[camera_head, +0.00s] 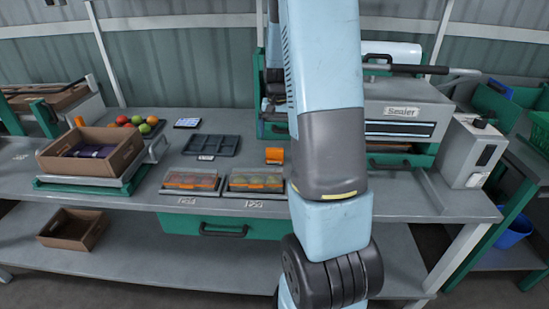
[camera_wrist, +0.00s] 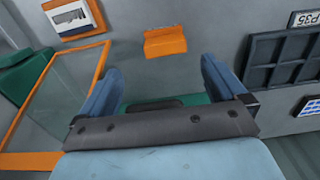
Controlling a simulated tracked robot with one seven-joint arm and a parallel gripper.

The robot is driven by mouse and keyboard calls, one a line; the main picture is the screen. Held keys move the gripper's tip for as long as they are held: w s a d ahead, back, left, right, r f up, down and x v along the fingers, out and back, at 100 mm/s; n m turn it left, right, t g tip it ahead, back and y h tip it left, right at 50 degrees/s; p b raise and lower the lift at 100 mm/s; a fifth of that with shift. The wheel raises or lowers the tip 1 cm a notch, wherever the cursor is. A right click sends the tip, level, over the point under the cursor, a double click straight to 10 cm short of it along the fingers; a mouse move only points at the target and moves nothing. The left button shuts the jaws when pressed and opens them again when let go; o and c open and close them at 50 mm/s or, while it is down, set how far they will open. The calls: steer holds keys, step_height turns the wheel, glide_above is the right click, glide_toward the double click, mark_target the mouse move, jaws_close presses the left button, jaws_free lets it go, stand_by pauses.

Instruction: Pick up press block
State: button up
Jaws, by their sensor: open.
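The press block, which I take to be the small orange block (camera_head: 274,155), stands on the bench left of the sealer, behind the clear-lidded punnets. In the wrist view the orange block (camera_wrist: 165,42) lies on the grey bench top, beyond my fingertips and between their lines. My gripper (camera_wrist: 163,75) has two blue fingers spread wide with nothing between them. It is apart from the block. In the head view my arm hides the gripper.
The sealer (camera_head: 398,112) stands right of the block. An orange-edged frame (camera_wrist: 60,95) lies left of my fingers in the wrist view. A dark compartment tray (camera_head: 211,145) is left of the block. Two punnets (camera_head: 191,181) (camera_head: 256,182) sit at the front. A brown crate (camera_head: 128,160) stands farther left.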

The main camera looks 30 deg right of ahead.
mark_target(274, 150)
step_height(274, 150, down, 4)
steer(key=shift+f, duration=0.15)
steer(key=f, duration=0.2)
steer(key=a+f, duration=0.1)
steer(key=f, duration=0.1)
steer(key=shift+w+f, duration=0.1)
steer(key=shift+f, duration=0.6)
steer(key=c, duration=1.1)
